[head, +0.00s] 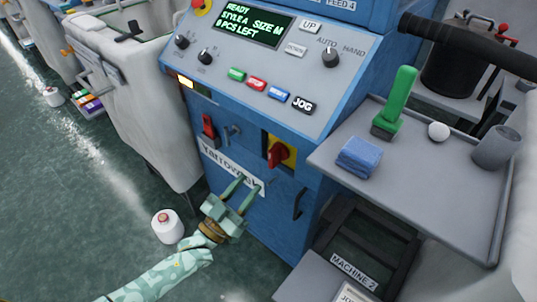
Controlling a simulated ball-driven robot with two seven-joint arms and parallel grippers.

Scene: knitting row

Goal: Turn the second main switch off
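The main switch (281,154) is a red rotary handle on a yellow plate, on the front of the blue machine. The handle looks tilted, but I cannot tell its exact setting. A "MACHINE 2" label (353,271) shows low at the right of this machine. My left gripper (249,184) is open and empty, below and left of the switch and apart from it. Its fingers point up toward the machine front, over the lower edge of the name label (226,165). My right gripper is not in view.
Above is a control panel (262,60) with buttons and knobs; its display reads "READY". A red rocker switch (208,127) sits left of the main switch. A grey tray (430,185) juts out at right, holding a green brush (402,95) and blue cloth (359,157). A cone (167,227) stands on the floor.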

